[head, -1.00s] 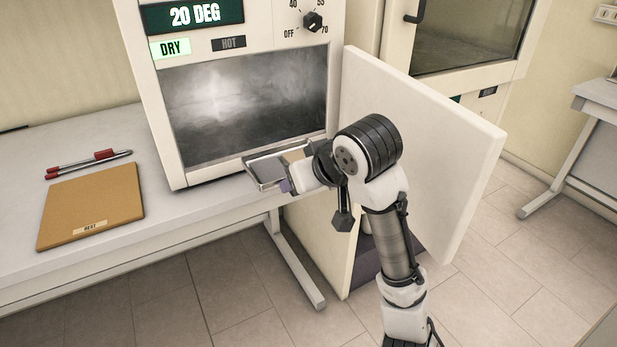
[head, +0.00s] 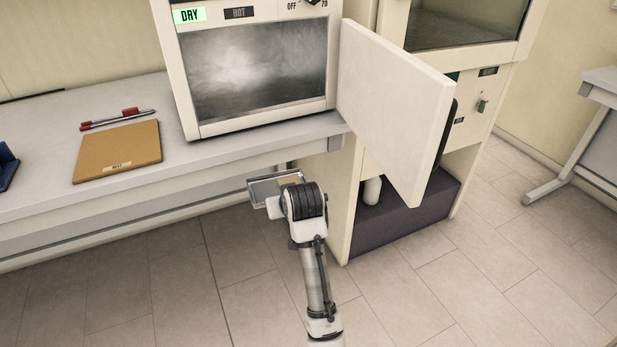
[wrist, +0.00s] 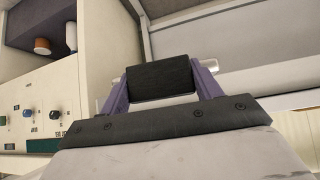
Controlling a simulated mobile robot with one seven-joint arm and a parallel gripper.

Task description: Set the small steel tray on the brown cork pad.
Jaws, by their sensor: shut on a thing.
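The small steel tray (head: 262,192) is in my gripper (head: 281,201), held out in front of the bench and lower than its top, over the floor. A tan patch shows inside the tray; I cannot tell what it is. In the wrist view the purple fingers of my gripper (wrist: 160,88) close on a dark block; whether this is part of the tray I cannot tell. My wrist hides the tray's near side in the head view. The brown cork pad (head: 112,158) lies flat on the bench to the left, with a small label and nothing on it.
The white bench (head: 225,158) has its front edge between the tray and the pad. A blue object (head: 6,166) is at far left. The test chamber (head: 260,70) stands right of the pad; its open door (head: 395,105) juts out.

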